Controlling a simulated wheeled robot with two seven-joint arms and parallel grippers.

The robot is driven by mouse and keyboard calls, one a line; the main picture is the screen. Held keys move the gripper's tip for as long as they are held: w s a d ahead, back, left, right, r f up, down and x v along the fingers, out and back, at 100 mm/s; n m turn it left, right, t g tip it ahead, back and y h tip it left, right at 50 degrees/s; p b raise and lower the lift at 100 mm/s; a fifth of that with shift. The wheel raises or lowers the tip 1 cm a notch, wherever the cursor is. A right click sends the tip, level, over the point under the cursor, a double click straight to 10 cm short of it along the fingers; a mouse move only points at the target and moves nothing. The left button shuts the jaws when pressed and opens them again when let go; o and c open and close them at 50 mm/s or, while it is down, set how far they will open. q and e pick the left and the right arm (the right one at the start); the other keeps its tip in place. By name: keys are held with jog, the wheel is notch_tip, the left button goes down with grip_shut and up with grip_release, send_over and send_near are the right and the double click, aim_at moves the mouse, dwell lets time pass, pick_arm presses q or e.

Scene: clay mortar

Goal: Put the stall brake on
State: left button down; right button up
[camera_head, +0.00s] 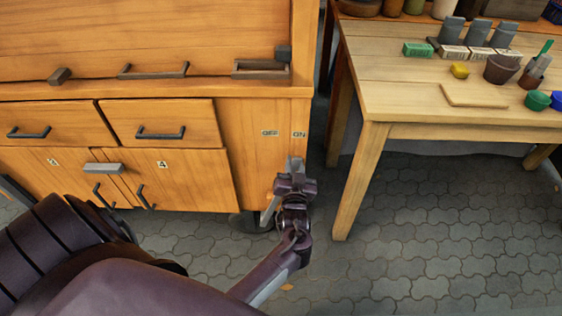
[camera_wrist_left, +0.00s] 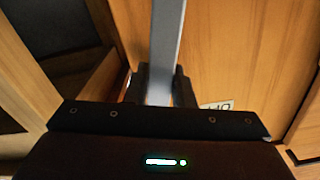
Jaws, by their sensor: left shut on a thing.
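The stall is the large wooden cabinet (camera_head: 190,80) on the left. Its brake lever is a grey bar (camera_head: 269,209) at the lower right of the front. The bar slants up to the right, and its upper end lies just below the ON label (camera_head: 299,134). The OFF label (camera_head: 270,133) is to the left of ON. My left gripper (camera_head: 295,180) is shut on the lever near its upper end. In the left wrist view the lever (camera_wrist_left: 165,40) runs between the dark fingers (camera_wrist_left: 160,82). Part of the lever is hidden behind my gripper. My right gripper is not in view.
A wooden table (camera_head: 425,75) with pots, labelled blocks and a board (camera_head: 474,95) stands close on the right. Its near leg (camera_head: 358,185) is beside my left gripper. Drawers and doors with dark handles cover the stall front. Paved floor (camera_head: 430,220) lies clear in front of the table.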

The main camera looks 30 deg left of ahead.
pick_arm(q)
jog(key=shift+w+d+f, duration=0.15)
jog(key=shift+w+d, duration=0.05)
jog(key=shift+d, duration=0.15)
jog(key=shift+m, duration=0.3)
jog(key=c, duration=1.2)
grip_release()
jog(key=shift+d, duration=0.1)
jog(key=shift+c, duration=0.2)
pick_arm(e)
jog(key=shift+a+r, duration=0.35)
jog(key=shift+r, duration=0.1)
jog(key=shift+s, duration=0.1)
